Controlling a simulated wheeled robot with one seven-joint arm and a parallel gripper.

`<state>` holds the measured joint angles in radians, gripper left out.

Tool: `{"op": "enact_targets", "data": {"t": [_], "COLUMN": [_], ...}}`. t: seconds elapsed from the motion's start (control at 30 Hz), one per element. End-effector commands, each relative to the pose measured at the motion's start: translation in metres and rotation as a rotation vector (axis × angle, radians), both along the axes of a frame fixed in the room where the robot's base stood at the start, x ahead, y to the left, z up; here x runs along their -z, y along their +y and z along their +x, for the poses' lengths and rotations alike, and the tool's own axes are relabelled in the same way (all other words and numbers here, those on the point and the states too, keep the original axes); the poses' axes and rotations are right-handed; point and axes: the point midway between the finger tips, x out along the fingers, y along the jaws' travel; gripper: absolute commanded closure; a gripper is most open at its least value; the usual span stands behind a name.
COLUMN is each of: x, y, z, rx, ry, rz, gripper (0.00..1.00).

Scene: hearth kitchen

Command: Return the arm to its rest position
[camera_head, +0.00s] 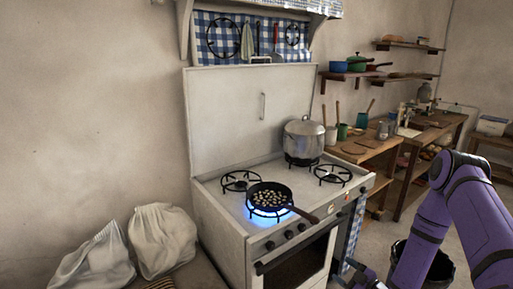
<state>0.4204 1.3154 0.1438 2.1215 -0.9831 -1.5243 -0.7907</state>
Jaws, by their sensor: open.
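My purple arm is at the right, bent at the elbow, with its forearm reaching down to the bottom edge. Dark parts of my gripper (363,276) show at the bottom edge, in front of the stove's right side. The gripper is open, and nothing shows held in it. Its lower part is cut off by the frame. It is apart from the black frying pan (268,197), which sits on a lit front burner with small pale pieces in it. The pan's handle points to the lower right, toward my gripper.
The white stove (222,210) has its lid raised. A lidded silver pot (303,140) stands on a rear burner. White sacks (162,238) lie at the lower left. A black bin (440,270) stands behind my forearm. A wooden counter (370,150) holds cups and boards. Floor shows at the right.

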Motion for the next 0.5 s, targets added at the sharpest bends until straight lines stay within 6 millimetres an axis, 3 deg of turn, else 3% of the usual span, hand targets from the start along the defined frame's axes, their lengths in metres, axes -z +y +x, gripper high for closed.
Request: {"op": "enact_targets", "data": {"t": [0.27, 0.5], "x": [-0.031, -0.084], "y": [-0.007, -0.018], "z": [0.024, 0.053], "rx": [-0.003, 0.027], "ry": [0.057, 0.153], "rz": [-0.095, -0.229], "gripper": [0.33, 0.33]}}
